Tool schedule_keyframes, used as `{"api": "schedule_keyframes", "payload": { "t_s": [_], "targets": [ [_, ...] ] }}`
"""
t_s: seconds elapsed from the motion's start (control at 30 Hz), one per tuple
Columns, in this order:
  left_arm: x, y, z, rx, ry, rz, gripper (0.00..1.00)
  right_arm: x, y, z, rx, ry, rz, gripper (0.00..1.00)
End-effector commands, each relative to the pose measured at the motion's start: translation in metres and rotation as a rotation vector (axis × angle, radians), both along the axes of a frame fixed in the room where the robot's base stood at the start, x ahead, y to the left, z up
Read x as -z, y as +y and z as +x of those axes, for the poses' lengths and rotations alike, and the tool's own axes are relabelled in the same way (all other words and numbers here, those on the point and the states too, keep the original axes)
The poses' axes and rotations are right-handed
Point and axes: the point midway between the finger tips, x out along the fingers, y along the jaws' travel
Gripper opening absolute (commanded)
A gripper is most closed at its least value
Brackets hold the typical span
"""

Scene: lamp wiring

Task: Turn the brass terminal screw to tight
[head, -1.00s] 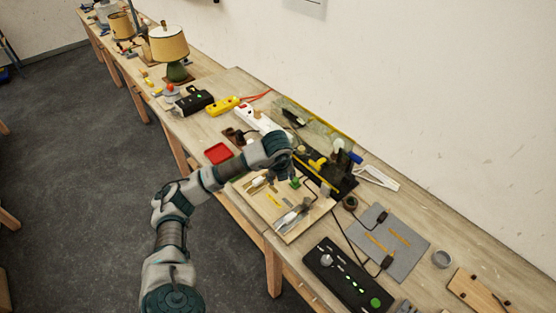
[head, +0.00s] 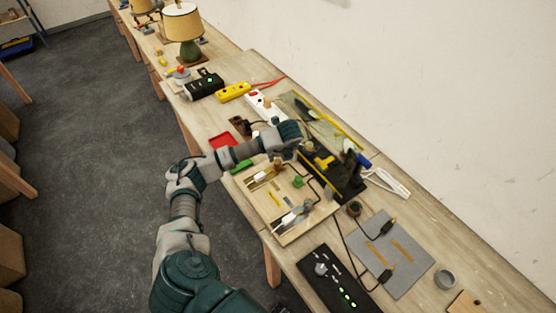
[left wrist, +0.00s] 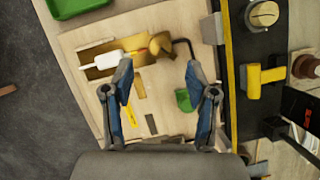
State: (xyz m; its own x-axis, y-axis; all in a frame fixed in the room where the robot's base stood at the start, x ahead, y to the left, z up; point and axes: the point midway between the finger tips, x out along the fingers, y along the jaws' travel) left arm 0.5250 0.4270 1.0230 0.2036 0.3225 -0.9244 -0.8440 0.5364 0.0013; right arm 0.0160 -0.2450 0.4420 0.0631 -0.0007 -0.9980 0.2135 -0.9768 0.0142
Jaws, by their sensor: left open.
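A pale wooden board (head: 272,222) with small fixtures lies on the bench in the head view. In the left wrist view the board (left wrist: 165,118) carries brass-coloured parts. A rounded brass-coloured piece (left wrist: 160,45) sits near a white cylinder (left wrist: 105,60) and a bent black rod. I cannot tell for sure that this piece is the terminal screw. My left gripper (left wrist: 158,80) is open and empty above the board, its fingertips apart on either side just short of the brass piece. In the head view my wrist hides much of the gripper.
A green tray (left wrist: 75,6) lies beyond the board's corner, with a red tray (head: 222,140) farther off. A black rack with yellow parts (left wrist: 262,78) stands close on the board's right. A black control panel (head: 335,280) and grey mat (head: 395,262) lie nearer.

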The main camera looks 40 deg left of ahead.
Motion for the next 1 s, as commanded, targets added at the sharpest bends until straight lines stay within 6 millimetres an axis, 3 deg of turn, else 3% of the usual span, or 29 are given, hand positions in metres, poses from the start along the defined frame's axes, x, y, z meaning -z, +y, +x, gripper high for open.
{"api": "schedule_keyframes", "payload": {
  "t_s": [0.1, 0.3, 0.73, 0.77, 0.9, 1.0],
  "targets": [
    [0.025, 0.008, 0.004, 0.0, 0.004, -0.001, 0.58, -0.004, 0.0, 0.012, 0.0, -0.016, 0.0, 0.53],
    [0.054, 0.018, 0.011, 0.001, 0.001, -0.001, 0.58, -0.007, 0.0, 0.024, 0.0, -0.035, 0.002, 0.53],
    [0.066, 0.022, 0.014, 0.002, -0.001, 0.001, 0.58, -0.007, 0.0, 0.014, 0.0, -0.02, 0.001, 0.53],
    [0.066, 0.022, 0.014, 0.002, -0.001, 0.001, 0.55, -0.007, 0.0, 0.014, 0.0, -0.02, 0.001, 0.53],
    [0.066, 0.022, 0.014, 0.002, 0.0, 0.0, 0.2, -0.007, 0.001, 0.014, 0.0, -0.02, 0.002, 0.53],
    [0.066, 0.022, 0.014, 0.002, 0.0, 0.0, 0.0, -0.007, 0.002, 0.014, 0.001, -0.02, 0.003, 0.53]
  ]
}}
